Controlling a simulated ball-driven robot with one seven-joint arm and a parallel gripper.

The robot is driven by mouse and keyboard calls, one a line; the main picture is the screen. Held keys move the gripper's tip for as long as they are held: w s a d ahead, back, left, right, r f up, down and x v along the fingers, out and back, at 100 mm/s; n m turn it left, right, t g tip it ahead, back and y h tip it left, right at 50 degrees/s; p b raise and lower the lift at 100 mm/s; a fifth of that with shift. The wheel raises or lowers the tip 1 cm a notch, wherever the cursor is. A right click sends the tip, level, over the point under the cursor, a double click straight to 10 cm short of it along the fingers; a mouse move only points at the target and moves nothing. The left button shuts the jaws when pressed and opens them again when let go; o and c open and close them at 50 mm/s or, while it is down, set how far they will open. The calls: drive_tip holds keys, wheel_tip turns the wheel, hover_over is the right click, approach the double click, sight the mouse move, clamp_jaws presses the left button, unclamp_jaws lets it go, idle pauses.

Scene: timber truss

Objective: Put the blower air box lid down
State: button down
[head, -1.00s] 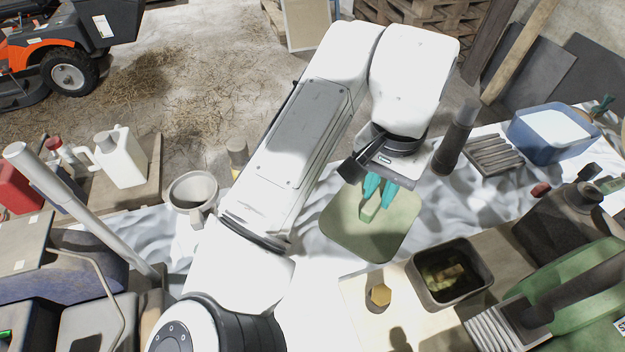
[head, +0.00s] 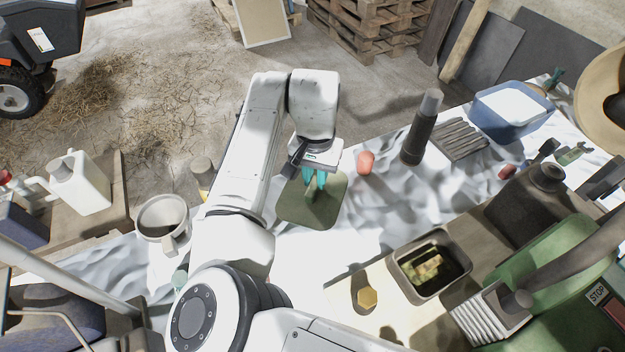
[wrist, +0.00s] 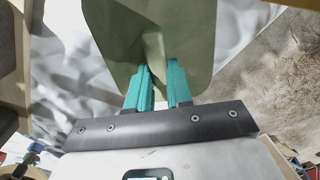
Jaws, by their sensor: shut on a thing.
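The blower air box lid is a flat olive-green plate with rounded corners and a raised grip (head: 313,212). My gripper (head: 313,180) is shut on the lid's raised grip, with its teal fingers pointing down. In the wrist view the lid (wrist: 190,30) fills the top middle, and the teal fingers (wrist: 160,85) close on its central ridge. The lid is over the white cloth; I cannot tell whether it touches it.
A white cloth (head: 385,205) covers the table. An orange-red object (head: 365,162) and a dark cylinder (head: 420,128) stand right of the lid. An open box (head: 432,265) and a yellow hex piece (head: 367,297) are at the front right.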

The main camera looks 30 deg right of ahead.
sight(313, 185)
drive_tip(key=shift+w+d+f, duration=0.1)
drive_tip(key=shift+w+f, duration=0.6)
drive_tip(key=shift+f, duration=0.15)
drive_tip(key=shift+w+f+p, duration=0.1)
drive_tip(key=shift+f+p, duration=0.25)
drive_tip(key=shift+p, duration=0.05)
drive_tip(key=shift+f+p, duration=0.35)
drive_tip(key=shift+f, duration=0.95)
drive_tip(key=shift+f, duration=0.15)
drive_tip(key=c, duration=1)
unclamp_jaws()
wheel_tip(313, 185, up, 12)
drive_tip(key=b, duration=0.2)
drive_tip(key=shift+r+b, duration=0.2)
drive_tip(key=shift+b, duration=0.15)
